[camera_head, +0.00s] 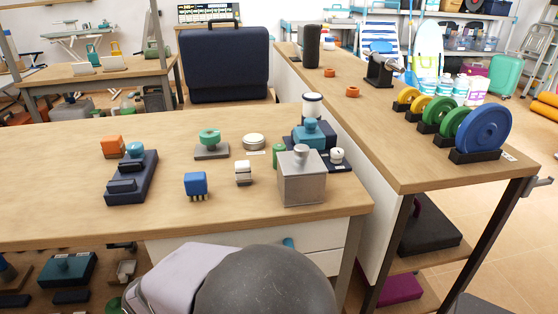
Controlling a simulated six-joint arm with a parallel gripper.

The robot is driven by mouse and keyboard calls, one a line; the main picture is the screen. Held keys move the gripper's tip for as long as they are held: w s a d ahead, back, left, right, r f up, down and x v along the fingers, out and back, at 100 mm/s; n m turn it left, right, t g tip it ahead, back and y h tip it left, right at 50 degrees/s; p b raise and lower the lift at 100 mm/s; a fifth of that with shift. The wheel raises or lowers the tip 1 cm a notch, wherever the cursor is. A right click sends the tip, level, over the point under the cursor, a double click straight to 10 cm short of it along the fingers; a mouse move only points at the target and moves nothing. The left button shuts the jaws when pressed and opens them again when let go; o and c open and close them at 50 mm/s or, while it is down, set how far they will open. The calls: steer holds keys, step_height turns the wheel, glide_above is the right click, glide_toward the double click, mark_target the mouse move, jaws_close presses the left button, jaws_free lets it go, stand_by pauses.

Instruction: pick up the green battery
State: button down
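A small upright green cylinder (278,156), which looks like the green battery, stands on the wooden workbench (60,213). It is just behind and left of a grey metal box with a knob on top (301,184), which may hide its lower right part. A dark blue block with a teal top is close on its right. My gripper is not in view. Only a rounded dark grey and light grey part, apparently of my arm, shows at the bottom middle, below the bench's front edge.
Near the cylinder are a teal-topped block (311,130), a white round tin (253,141), a white and black piece (243,173) and a blue block (195,184). A dark blue device (131,181) lies left. A side counter (400,150) adjoins right.

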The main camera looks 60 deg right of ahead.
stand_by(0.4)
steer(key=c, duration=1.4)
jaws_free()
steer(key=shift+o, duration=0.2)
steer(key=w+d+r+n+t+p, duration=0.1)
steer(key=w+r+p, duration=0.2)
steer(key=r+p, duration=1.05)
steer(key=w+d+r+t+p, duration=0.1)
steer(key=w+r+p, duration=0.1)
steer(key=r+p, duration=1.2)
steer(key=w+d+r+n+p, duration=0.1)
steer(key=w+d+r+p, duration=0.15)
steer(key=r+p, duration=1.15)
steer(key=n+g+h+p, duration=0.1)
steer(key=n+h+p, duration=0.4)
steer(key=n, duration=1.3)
glide_toward(279, 145)
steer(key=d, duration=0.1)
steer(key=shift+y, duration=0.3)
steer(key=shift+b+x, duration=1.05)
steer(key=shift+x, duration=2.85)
